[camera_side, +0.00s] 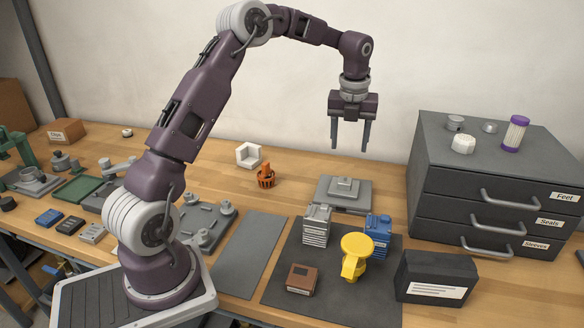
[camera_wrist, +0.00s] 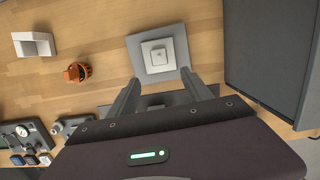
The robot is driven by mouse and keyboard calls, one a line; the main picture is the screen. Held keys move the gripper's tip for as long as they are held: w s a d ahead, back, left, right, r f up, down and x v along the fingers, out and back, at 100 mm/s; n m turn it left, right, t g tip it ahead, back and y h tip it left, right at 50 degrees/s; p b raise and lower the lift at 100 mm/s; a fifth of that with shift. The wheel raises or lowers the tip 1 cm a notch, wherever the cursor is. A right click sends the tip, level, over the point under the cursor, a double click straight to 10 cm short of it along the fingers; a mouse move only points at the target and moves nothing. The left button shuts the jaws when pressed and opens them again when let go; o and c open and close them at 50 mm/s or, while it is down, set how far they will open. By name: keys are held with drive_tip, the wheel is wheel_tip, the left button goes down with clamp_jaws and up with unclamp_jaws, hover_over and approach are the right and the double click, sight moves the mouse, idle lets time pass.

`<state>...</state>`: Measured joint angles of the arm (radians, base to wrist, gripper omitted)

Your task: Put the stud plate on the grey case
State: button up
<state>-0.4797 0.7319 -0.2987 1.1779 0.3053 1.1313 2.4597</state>
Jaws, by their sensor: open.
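My gripper (camera_side: 350,147) is open and empty, high above the back of the bench with its fingers pointing down; the fingers also show in the wrist view (camera_wrist: 168,92). Below it, a light grey square plate with a small raised stud (camera_side: 343,185) sits on a wider grey base (camera_side: 325,202); this looks like the stud plate. It also shows ahead of the fingers in the wrist view (camera_wrist: 157,55). A grey ribbed case (camera_side: 316,228) stands upright on the dark mat (camera_side: 345,305), in front of that base. My gripper touches none of these.
A blue ribbed case (camera_side: 378,230), a yellow part (camera_side: 355,255) and a brown block (camera_side: 301,279) crowd around the grey case. A black labelled box (camera_side: 436,277) and a drawer cabinet (camera_side: 470,160) stand right. An orange part (camera_side: 265,176) and white holder (camera_side: 249,155) are left.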

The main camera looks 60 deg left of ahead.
drive_tip(key=s+d+r+n+t, duration=0.1)
drive_tip(key=s+d+r+n, duration=0.6)
drive_tip(key=s, duration=0.2)
drive_tip(key=s+d+r+n+t, duration=0.1)
drive_tip(key=s+d+r+n, duration=0.55)
drive_tip(key=s, duration=0.25)
drive_tip(key=s+d+f+n+t, duration=0.1)
drive_tip(key=s+d+f+n, duration=0.1)
drive_tip(key=s+n, duration=0.4)
drive_tip(key=s+d+f+n+t+h, duration=0.1)
drive_tip(key=s+d+f+n, duration=0.1)
drive_tip(key=s+n, duration=0.5)
drive_tip(key=s+d, duration=0.1)
drive_tip(key=s, duration=0.2)
drive_tip(key=shift+s, duration=0.15)
